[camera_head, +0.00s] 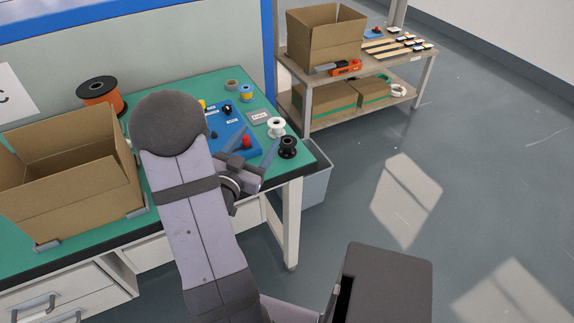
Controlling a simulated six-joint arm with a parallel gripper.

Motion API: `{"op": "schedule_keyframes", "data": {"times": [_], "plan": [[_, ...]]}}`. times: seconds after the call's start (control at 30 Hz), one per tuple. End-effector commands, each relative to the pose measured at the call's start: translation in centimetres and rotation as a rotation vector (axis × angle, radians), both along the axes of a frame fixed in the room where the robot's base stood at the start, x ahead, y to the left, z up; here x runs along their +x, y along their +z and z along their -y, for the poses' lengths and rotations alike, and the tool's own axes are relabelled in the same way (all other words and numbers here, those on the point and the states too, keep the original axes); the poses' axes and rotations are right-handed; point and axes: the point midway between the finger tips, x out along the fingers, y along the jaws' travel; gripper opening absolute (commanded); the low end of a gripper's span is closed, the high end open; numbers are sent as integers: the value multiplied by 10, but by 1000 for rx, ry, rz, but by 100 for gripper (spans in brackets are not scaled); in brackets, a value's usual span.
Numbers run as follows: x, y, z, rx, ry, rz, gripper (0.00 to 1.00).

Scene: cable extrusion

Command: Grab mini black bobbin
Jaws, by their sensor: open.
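The mini black bobbin (288,147) stands on the green table top near its right front corner. My gripper (258,144) is open just left of the bobbin, with its two fingers spread and pointing toward the table. One finger lies close to the bobbin's left side; I cannot tell whether they touch. No bobbin shows between the fingers. My arm hides part of the table to the left.
A white bobbin (276,127) stands just behind the black one. A blue tray (222,125) with small coloured parts lies behind my gripper. A large open cardboard box (70,185) fills the table's left side. A grey bin (316,180) stands beside the table.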

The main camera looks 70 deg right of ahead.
Motion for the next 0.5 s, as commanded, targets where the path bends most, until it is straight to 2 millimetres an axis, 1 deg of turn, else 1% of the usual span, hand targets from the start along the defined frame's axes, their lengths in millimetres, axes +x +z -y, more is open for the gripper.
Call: {"op": "schedule_keyframes", "data": {"times": [0.03,0.1,0.2,0.33,0.5], "plan": [[-11,-22,0,3,-20,-30,65],[-23,-34,0,9,-41,-65,65],[-36,-45,-1,14,-63,-105,65],[-45,-54,-2,20,-79,-135,65],[-49,-56,-2,23,-86,-148,65]]}}
